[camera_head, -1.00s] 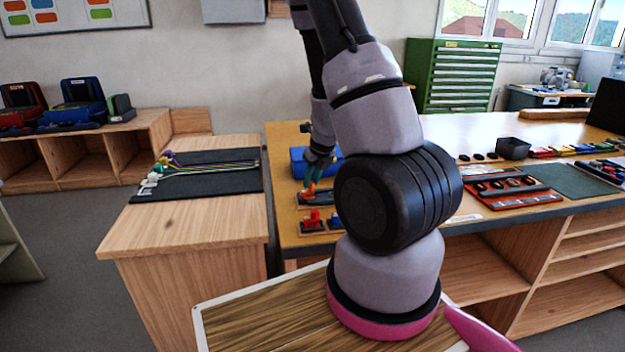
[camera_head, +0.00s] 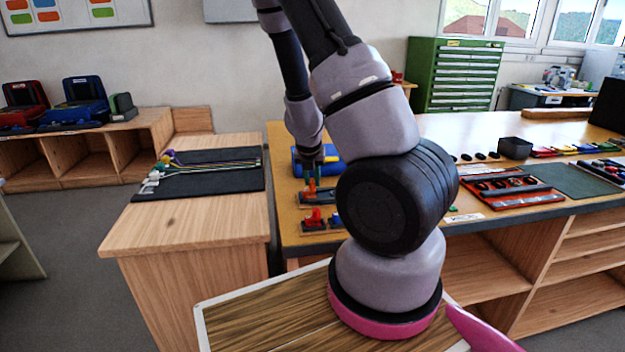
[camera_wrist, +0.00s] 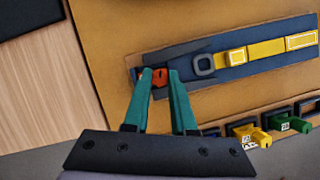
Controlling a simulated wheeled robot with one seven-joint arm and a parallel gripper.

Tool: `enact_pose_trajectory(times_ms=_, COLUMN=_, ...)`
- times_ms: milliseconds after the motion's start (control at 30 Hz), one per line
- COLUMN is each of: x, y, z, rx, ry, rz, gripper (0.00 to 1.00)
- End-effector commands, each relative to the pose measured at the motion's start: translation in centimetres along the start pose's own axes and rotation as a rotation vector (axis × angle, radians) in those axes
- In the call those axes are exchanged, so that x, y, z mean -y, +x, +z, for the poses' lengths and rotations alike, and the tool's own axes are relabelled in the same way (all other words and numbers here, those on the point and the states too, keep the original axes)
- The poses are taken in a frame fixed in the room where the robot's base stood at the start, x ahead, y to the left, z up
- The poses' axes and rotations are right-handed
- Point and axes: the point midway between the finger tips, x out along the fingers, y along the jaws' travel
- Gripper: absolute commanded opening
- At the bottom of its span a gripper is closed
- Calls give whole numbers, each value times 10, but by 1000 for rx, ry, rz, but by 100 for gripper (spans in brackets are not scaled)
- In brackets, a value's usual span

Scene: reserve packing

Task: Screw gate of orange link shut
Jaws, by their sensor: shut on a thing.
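The orange link (camera_wrist: 159,79) sits at the left end of a long dark blue holder (camera_wrist: 195,83) in the wrist view. My gripper (camera_wrist: 160,73) has its two teal fingers on either side of the orange link, shut on it. The fingers cover part of it, and I cannot tell how its gate stands. In the head view my gripper (camera_head: 312,179) points down at the holder on the table, and the link is too small there to make out clearly.
The holder also bears a grey ring (camera_wrist: 205,65) and a yellow strap (camera_wrist: 266,49). Yellow (camera_wrist: 252,136) and green (camera_wrist: 286,124) pieces stand close below it. A blue box (camera_head: 333,157) and a red piece (camera_head: 314,216) are near my gripper. The left wooden bench (camera_head: 190,226) has bare room.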

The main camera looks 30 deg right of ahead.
Motion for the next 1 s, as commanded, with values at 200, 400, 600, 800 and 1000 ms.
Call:
enact_pose_trajectory(times_ms=200, x=0, y=0, z=0, rx=0, ry=22, rz=-11, gripper=0)
enact_pose_trajectory(times_ms=400, x=-4, y=1, z=1, rx=0, ry=298, rz=-124, gripper=0)
enact_pose_trajectory(times_ms=600, x=-4, y=2, z=1, rx=-1, ry=537, rz=-224, gripper=0)
enact_pose_trajectory(times_ms=800, x=-4, y=2, z=0, rx=-1, ry=562, rz=-234, gripper=0)
enact_pose_trajectory(times_ms=1000, x=-4, y=2, z=0, rx=-1, ry=560, rz=-233, gripper=59)
